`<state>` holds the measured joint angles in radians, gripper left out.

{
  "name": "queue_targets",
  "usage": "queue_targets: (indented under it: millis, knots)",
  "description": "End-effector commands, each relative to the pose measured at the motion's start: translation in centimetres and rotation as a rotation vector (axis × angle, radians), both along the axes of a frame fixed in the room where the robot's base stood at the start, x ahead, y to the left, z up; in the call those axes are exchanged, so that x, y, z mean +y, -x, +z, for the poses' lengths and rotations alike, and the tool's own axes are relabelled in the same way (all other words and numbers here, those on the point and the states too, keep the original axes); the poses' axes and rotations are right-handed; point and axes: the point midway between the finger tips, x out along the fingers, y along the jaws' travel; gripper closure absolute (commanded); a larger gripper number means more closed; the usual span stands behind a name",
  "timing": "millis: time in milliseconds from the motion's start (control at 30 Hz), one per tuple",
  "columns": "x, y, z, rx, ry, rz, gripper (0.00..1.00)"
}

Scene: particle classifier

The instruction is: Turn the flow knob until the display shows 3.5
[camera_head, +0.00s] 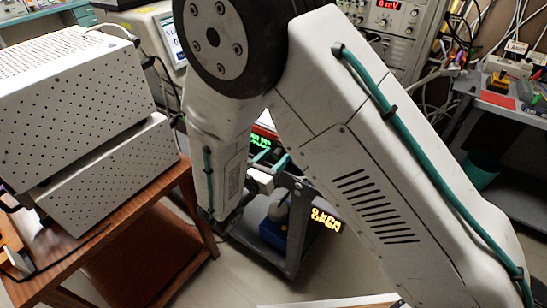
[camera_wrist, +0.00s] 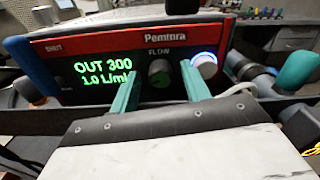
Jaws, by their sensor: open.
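In the wrist view a device with a dark panel and a red top strip marked "Pemtora" faces me. My gripper (camera_wrist: 161,80) is open, with one teal finger on each side of the knob in the picture. I cannot tell whether the fingers touch it. In the head view the green display (camera_head: 260,140) shows small and blurred behind my arm.
A silver button (camera_wrist: 204,65) with a blue-lit ring is right of the knob, close to the right finger. A teal-capped part (camera_wrist: 297,70) stands further right. In the head view a perforated white box (camera_head: 75,100) stands on a wooden table at left.

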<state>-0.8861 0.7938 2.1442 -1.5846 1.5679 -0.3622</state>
Motion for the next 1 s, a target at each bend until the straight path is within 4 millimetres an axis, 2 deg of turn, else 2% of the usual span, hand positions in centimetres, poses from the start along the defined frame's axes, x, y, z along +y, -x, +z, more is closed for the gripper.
queue_targets:
  millis: [267,300,400,467,767,1000]
  knots:
    - [-0.23,-0.26,0.01,0.0,0.0,0.0,0.53]
    - [-0.23,-0.26,0.01,0.0,0.0,0.0,0.56]
    - [-0.21,-0.25,0.01,0.0,0.0,0.0,0.84]
    - [-0.21,-0.25,0.01,-0.001,-0.001,0.0,0.98]
    - [-0.15,-0.25,0.02,-0.016,-0.02,0.001,0.98]
    - [-0.14,-0.25,0.03,-0.089,-0.114,0.001,0.98]
